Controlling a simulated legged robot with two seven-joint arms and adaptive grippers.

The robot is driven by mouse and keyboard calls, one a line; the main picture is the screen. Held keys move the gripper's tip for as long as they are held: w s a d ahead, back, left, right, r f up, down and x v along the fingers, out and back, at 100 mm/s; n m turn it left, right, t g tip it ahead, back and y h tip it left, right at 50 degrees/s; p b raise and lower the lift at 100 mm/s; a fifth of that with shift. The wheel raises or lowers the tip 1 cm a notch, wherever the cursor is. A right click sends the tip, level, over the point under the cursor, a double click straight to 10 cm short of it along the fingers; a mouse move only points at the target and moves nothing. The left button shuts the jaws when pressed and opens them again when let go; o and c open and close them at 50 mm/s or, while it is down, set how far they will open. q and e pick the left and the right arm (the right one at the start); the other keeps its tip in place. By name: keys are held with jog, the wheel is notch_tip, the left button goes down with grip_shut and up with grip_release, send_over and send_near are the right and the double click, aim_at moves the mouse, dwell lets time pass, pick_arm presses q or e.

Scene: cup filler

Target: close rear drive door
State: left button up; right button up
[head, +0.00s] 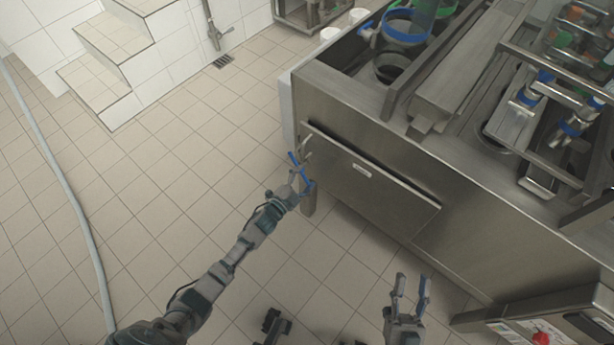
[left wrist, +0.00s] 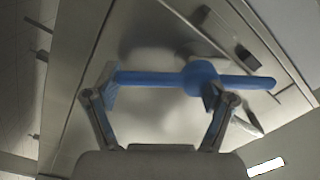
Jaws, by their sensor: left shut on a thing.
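A steel door (head: 365,195) with a small white label is on the near side of the steel machine, and a dark gap runs along its upper edge. A blue handle (head: 307,186), a bar with a round hub, is at the door's left end. It lies across the left wrist view (left wrist: 160,78). My left gripper (head: 299,172) is at this handle, with its two fingers (left wrist: 160,92) closed about the bar. Which part each finger presses on is hard to see. My right gripper (head: 411,285) is open and empty, low in front of the machine.
The steel machine (head: 350,105) fills the right side, with blue-rimmed containers (head: 405,28) and conveyor parts on top. A control box with a red button (head: 541,338) juts out at lower right. Tiled floor (head: 160,200) is clear at left, apart from a grey hose (head: 75,205).

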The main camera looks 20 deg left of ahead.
pick_arm(q)
jog(key=shift+f, duration=0.1)
jog(key=shift+w, duration=0.3)
jog(key=shift+w+d+m+h, duration=0.15)
jog(key=shift+w+m+h, duration=0.1)
jog(key=shift+m+h, duration=0.05)
pick_arm(e)
jog(key=shift+w+d+f+g+h, duration=0.25)
jog(key=shift+w+d+g+h, duration=0.05)
jog(key=shift+w+d, duration=0.05)
pick_arm(q)
jog(key=o, duration=1.6)
jog(key=shift+c, duration=0.2)
pick_arm(e)
jog(key=shift+w, duration=0.1)
pick_arm(q)
jog(key=shift+s, duration=0.25)
jog(key=v, duration=1.1)
jog(key=shift+s, duration=0.25)
